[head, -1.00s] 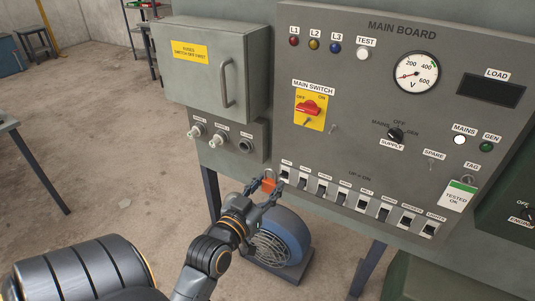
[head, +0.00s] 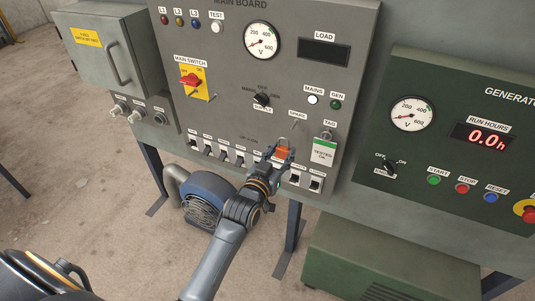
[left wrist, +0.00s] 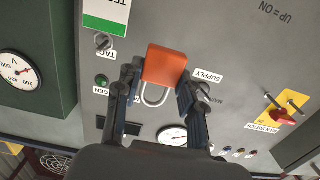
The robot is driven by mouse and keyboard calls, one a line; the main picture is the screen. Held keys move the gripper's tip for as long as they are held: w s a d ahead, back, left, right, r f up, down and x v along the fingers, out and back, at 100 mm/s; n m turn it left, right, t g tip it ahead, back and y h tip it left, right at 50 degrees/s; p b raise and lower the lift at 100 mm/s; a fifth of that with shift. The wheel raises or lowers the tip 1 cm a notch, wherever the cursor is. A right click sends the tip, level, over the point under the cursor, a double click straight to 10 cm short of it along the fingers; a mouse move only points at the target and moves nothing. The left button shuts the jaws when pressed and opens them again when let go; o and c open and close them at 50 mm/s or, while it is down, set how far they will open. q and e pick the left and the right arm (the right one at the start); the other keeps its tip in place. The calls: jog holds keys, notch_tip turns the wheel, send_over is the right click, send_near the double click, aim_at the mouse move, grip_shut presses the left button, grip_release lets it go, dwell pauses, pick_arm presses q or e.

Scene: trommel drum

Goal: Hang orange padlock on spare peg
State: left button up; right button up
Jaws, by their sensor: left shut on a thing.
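The orange padlock (head: 283,153) is held in my left gripper (head: 279,152), in front of the lower part of the main board (head: 225,110). In the left wrist view the padlock's body (left wrist: 165,65) sits between the two fingers (left wrist: 160,85), with its grey shackle (left wrist: 155,97) in view. The spare peg (head: 294,125) sticks out of the board under the SPARE label, just above and right of the padlock in the head view. The padlock is apart from the peg there. The wrist view does not clearly show the peg. My right gripper is out of view.
The TESTED OK tag (head: 324,152) hangs right of the padlock. A row of switches (head: 240,158) lies along the board's lower edge. The supply knob (head: 262,99) is up and left. The green generator panel (head: 440,215) is at right.

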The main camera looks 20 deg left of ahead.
pick_arm(q)
jog(key=shift+w+a, duration=0.2)
jog(key=shift+w, duration=0.05)
jog(key=shift+w+a+f+b, duration=0.15)
jog(key=shift+w+b, duration=0.25)
jog(key=shift+b, duration=0.15)
jog(key=shift+w+b, duration=0.35)
jog(key=shift+w, duration=0.2)
jog(key=shift+w+d+f+b, duration=0.15)
jog(key=shift+w+b, duration=0.9)
jog(key=shift+w, duration=0.3)
jog(key=shift+w+d+f+b, duration=0.1)
jog(key=shift+w+f+b, duration=0.05)
jog(key=shift+w+b, duration=1.05)
jog(key=shift+w+f, duration=0.2)
jog(key=shift+w, duration=0.7)
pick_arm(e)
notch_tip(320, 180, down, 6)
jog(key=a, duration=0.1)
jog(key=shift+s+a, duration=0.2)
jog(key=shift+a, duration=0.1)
pick_arm(q)
jog(key=shift+w, duration=0.1)
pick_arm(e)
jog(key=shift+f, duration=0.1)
pick_arm(q)
jog(key=shift+f, duration=0.1)
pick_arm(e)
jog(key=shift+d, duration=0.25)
